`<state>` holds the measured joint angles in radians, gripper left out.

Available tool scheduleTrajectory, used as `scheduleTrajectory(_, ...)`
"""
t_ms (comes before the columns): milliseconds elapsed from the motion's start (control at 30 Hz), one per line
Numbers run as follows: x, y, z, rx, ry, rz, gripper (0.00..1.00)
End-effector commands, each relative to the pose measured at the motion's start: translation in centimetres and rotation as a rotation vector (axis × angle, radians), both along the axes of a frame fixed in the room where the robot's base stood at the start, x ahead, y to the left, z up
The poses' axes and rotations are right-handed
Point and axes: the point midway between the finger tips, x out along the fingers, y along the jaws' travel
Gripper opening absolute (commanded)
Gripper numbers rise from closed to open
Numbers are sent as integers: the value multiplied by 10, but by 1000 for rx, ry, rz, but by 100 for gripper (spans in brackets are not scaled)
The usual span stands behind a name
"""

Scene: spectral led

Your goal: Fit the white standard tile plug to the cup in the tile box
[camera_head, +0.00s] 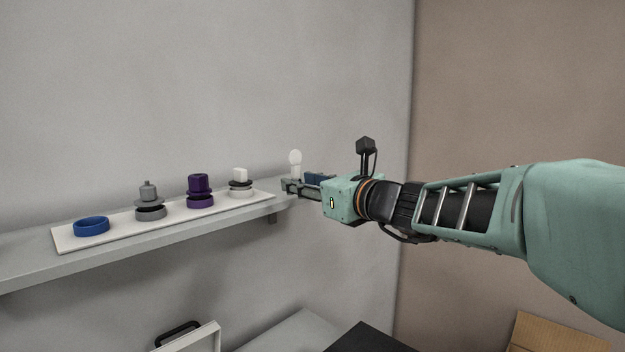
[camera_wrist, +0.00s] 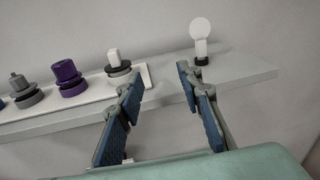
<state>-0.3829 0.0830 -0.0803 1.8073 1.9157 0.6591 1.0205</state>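A white square-topped piece with a dark collar (camera_head: 240,175) sits on a pale ring at the right end of the white tray; it also shows in the wrist view (camera_wrist: 114,57). A white round-headed piece (camera_head: 295,157) stands upright on the shelf beyond the tray; the wrist view shows its black base (camera_wrist: 200,41). I cannot tell which is the standard tile plug. My gripper (camera_wrist: 160,74) is open and empty, pointing at the shelf between these two pieces. In the head view my gripper (camera_head: 287,186) is at the shelf's right part. No tile box or cup is clearly identifiable.
The tray (camera_head: 118,238) on the wall shelf (camera_head: 40,268) also holds a blue ring (camera_head: 91,226), a grey stepped piece (camera_head: 149,200) and a purple piece (camera_head: 199,190). Below are a white case (camera_head: 206,338) with a black handle, a dark surface (camera_head: 365,338) and a cardboard box (camera_head: 550,335).

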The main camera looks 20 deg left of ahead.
Motion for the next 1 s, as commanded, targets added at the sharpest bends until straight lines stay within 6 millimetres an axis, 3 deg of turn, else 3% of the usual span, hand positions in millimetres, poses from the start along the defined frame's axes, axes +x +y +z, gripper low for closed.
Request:
scheduleTrajectory(33,-18,21,2,33,17,59,33)
scheduleTrajectory(100,-37,41,5,71,36,122,33)
scheduleTrajectory(233,-51,60,8,98,51,173,33)
scheduleTrajectory(500,-34,96,9,99,52,176,33)
scheduleTrajectory(767,-24,112,9,96,51,174,33)
scheduleTrajectory(1000,-8,140,12,97,51,175,33)
